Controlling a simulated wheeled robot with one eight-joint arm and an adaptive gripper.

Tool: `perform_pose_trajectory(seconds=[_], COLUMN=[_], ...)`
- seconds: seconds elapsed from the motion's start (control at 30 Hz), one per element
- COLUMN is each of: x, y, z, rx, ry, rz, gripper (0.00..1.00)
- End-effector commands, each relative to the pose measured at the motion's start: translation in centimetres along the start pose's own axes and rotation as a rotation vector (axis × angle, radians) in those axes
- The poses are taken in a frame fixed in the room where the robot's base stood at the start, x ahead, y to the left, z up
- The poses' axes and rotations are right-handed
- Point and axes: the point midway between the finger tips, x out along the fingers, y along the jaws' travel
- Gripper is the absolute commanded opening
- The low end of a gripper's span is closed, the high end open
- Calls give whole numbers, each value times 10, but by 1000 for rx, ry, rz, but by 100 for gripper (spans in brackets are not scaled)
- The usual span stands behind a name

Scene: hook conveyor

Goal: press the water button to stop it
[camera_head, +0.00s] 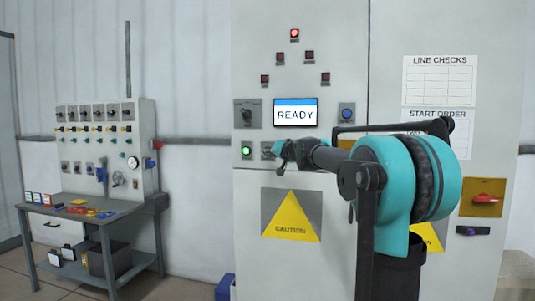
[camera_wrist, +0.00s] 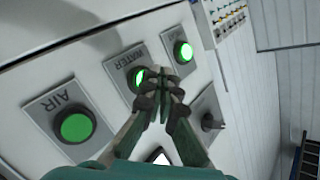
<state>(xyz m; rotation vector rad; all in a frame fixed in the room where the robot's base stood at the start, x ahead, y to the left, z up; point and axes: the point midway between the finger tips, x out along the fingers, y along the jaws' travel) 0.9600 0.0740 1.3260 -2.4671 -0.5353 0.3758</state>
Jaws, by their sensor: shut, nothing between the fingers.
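The WATER button (camera_wrist: 139,77) is green and lit on a grey plate, partly hidden by my gripper in the wrist view. My gripper (camera_wrist: 171,77) is shut and empty, its fingertips beside and overlapping that plate. Whether they touch the button I cannot tell. In the head view my gripper (camera_head: 281,152) is in front of the cabinet's button row and hides much of it, including the WATER button.
A lit green button (camera_wrist: 184,53) is on one side of WATER, and a dimmer green AIR button (camera_wrist: 76,128) on the other. A black rotary switch (camera_wrist: 210,123) sits close by. Above the row, a screen (camera_head: 296,113) reads READY. A workbench (camera_head: 80,207) stands left.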

Motion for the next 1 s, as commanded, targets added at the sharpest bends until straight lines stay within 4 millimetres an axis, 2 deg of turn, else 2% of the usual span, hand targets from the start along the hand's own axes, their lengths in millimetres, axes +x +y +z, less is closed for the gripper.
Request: perform_pose_trajectory(seconds=[1.0], x=[6], y=[4], z=[-5], rx=[0], ry=[0], rz=[0], gripper=[0])
